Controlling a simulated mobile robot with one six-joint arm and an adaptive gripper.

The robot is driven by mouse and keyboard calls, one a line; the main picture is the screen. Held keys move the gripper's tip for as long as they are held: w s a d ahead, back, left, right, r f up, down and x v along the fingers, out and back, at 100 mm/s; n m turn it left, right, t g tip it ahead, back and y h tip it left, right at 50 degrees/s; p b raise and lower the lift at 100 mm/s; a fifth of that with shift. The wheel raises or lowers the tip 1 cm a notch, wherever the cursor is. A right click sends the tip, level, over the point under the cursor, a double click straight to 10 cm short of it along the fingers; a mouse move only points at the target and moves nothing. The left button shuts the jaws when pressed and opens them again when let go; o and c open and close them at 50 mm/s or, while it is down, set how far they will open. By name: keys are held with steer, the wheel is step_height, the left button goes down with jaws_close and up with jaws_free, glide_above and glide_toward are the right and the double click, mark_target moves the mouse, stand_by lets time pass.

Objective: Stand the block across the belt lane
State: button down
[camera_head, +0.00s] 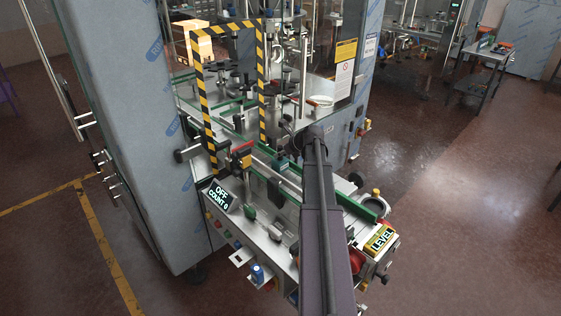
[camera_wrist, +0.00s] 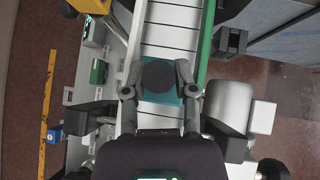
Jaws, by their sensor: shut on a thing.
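The block (camera_wrist: 160,115) is teal with a dark round patch on its upper part, and it shows in the wrist view between my fingers. My gripper (camera_wrist: 158,92) is shut on it, one finger against each side. The block is over the pale slatted belt lane (camera_wrist: 170,40); whether its underside touches the belt cannot be told. In the head view my arm covers much of the lane, and I cannot make out the grip there.
A green rail (camera_wrist: 208,40) runs along the lane. A yellow-and-black striped frame (camera_head: 262,85) stands over the machine. A counter sign (camera_head: 221,197) reads OFF, COUNT 0, and a LEVEL sign (camera_head: 381,238) sits at the near right end.

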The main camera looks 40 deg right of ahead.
mark_target(283, 158)
steer(key=shift+f+b, duration=1.2)
steer(key=shift+f, duration=0.3)
steer(key=shift+f, duration=0.15)
steer(key=shift+c, duration=2)
jaws_free()
steer(key=shift+r, duration=0.2)
steer(key=shift+s+r, duration=0.1)
steer(key=shift+r, duration=0.05)
steer(key=shift+s+d+r+p, duration=0.15)
steer(key=shift+s+r+p, duration=0.35)
steer(key=shift+p, duration=0.2)
steer(key=p+v, duration=0.7)
steer(key=v, duration=0.3)
steer(key=shift+s, duration=0.15)
